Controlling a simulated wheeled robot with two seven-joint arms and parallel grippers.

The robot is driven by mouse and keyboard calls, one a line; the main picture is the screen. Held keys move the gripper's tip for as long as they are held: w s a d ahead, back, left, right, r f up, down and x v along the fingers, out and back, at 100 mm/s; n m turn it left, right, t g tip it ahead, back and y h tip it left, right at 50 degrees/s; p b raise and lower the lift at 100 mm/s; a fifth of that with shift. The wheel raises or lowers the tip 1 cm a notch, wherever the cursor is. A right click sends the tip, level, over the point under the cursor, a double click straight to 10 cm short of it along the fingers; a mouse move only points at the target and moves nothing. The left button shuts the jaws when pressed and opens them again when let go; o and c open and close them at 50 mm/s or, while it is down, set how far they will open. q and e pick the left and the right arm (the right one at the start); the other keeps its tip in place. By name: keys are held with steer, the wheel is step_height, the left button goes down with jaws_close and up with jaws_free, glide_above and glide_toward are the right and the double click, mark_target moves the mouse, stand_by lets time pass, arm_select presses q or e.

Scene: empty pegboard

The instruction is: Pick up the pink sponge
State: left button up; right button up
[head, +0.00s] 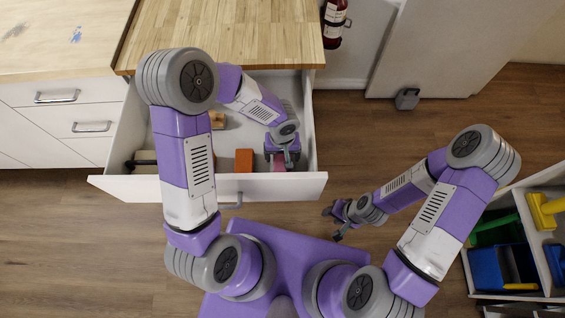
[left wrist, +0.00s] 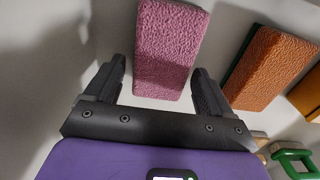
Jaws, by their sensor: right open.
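The pink sponge (left wrist: 168,48) lies in the open drawer, with its near end between the fingertips of my left gripper (left wrist: 160,88). In the left wrist view the fingers stand apart, with a gap on each side of the sponge. In the head view my left gripper (head: 280,158) reaches down into the drawer near its front wall and covers most of the sponge, which shows as a small pink patch (head: 279,164). My right gripper (head: 334,223) is open and empty over the floor, right of the drawer.
The drawer (head: 270,185) is pulled out below a wooden counter (head: 225,30). An orange-brown sponge (left wrist: 270,68) lies right of the pink one in the left wrist view, near a green-handled item (left wrist: 295,162). A shelf with blue and green bins (head: 500,262) stands at the right.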

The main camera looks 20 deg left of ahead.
mark_target(282, 156)
arm_select(q)
steer(key=c, duration=0.9)
step_height(282, 156, up, 10)
steer(key=p, duration=0.3)
